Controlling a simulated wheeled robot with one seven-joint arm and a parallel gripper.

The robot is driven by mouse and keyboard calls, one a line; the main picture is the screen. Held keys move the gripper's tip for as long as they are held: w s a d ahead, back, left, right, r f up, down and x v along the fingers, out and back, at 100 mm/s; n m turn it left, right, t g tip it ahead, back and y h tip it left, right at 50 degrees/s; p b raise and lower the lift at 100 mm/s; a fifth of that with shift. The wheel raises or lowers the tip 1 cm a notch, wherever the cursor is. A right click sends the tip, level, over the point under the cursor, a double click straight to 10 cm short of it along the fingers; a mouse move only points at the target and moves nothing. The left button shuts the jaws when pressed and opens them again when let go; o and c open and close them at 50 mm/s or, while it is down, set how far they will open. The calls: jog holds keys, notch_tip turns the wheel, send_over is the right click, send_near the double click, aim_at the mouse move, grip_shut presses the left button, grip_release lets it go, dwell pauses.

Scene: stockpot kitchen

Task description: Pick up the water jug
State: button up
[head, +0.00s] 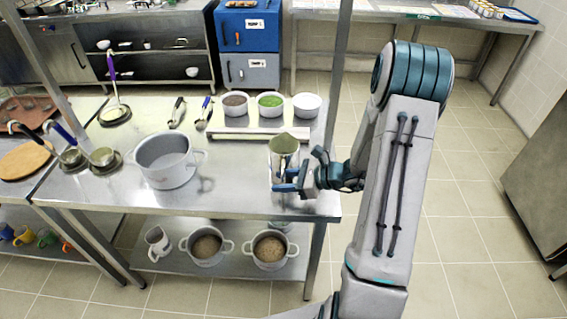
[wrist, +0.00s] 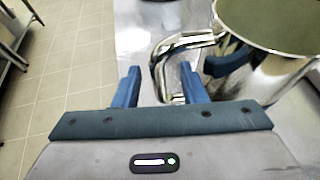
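The water jug (head: 283,162) is a shiny metal vessel with an open top. It stands upright near the right end of the steel table. In the wrist view the jug (wrist: 285,75) fills the upper right, and its handle (wrist: 158,72) points left. My gripper (head: 290,182) is beside the jug at the table's right edge. In the wrist view my gripper (wrist: 160,88) is open, with the handle between its two blue fingers. A gap shows between the left finger and the handle; contact at the right finger is unclear.
A grey pot (head: 168,165) stands to the left on the table. A shelf strip (head: 255,133) and bowls, including a green-filled one (head: 270,104), are behind the jug. A metal post (head: 338,75) rises near my arm. Floor (head: 455,215) on the right is clear.

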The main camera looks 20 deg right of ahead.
jog(key=shift+x, duration=1.1)
grip_shut()
jog(key=shift+r, duration=0.1)
